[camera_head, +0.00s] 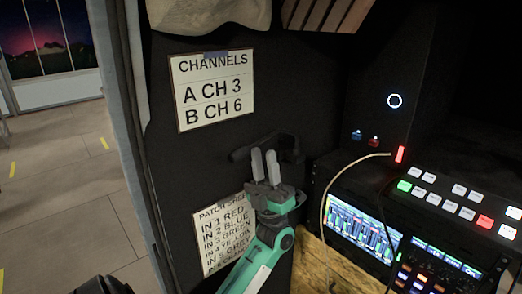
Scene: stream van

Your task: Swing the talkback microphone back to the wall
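A dark shape that looks like the talkback microphone (240,154) shows against the black wall panel, with a dark arm or mount (289,147) to its right. It is dim, and part of it is hidden behind my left gripper's fingers. My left gripper (265,161) points up in front of it, with its two grey fingers upright and a narrow gap between them. I see nothing held between them, and I cannot tell whether they touch the microphone.
A channels sign (212,88) hangs above, and a patch sign (218,232) hangs behind my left arm. At right stand a lit mixer screen (358,232), a button panel (458,200) and a pale cable (323,205) over a wooden desk (325,268). Open floor (65,185) lies left.

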